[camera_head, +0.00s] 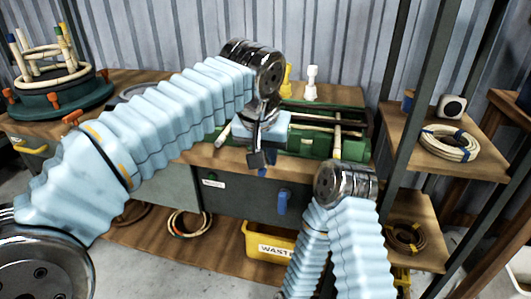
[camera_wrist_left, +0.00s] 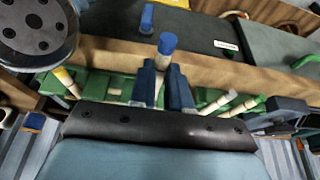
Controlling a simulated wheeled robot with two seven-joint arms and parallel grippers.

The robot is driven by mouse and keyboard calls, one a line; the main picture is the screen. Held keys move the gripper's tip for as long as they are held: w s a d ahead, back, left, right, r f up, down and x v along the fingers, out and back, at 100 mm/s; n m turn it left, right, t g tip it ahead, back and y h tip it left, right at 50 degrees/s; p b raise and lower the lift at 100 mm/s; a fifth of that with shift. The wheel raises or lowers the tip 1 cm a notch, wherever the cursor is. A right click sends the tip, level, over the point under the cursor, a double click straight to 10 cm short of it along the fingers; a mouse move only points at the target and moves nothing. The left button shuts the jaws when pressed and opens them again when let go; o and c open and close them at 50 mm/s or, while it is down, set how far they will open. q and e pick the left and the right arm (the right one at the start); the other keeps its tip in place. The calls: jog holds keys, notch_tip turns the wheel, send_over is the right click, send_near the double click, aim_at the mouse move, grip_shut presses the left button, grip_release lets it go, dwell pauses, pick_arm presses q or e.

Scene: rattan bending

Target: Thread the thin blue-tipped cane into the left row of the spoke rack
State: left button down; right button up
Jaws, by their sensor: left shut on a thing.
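My left gripper (camera_head: 262,160) hangs over the front of the green rack (camera_head: 355,150) on the bench. In the left wrist view its two fingers (camera_wrist_left: 165,88) are shut on a thin pale cane with a blue tip (camera_wrist_left: 167,43). The tip sticks out beyond the fingers, toward the bench's front edge. The rest of the cane is mostly hidden behind the gripper. Pale canes with yellow (camera_wrist_left: 64,75) and green (camera_wrist_left: 260,99) ends show at the green rack. I cannot tell the rack's rows apart. My right gripper is out of view; only its arm shows, at lower right.
A round green stand with upright canes (camera_head: 62,98) is at the back left. A yellow waste bin (camera_head: 268,242) is under the bench. A shelf with a coil of cane (camera_head: 449,144) stands at right. A drawer with a blue handle (camera_head: 281,201) faces forward.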

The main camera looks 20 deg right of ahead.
pick_arm(q)
jog(key=shift+w+d, duration=0.1)
jog(key=shift+w+d, duration=0.5)
jog(key=shift+w, duration=0.25)
jog(key=shift+w+d, duration=0.5)
jog(key=shift+w, duration=0.25)
jog(key=shift+w, duration=0.1)
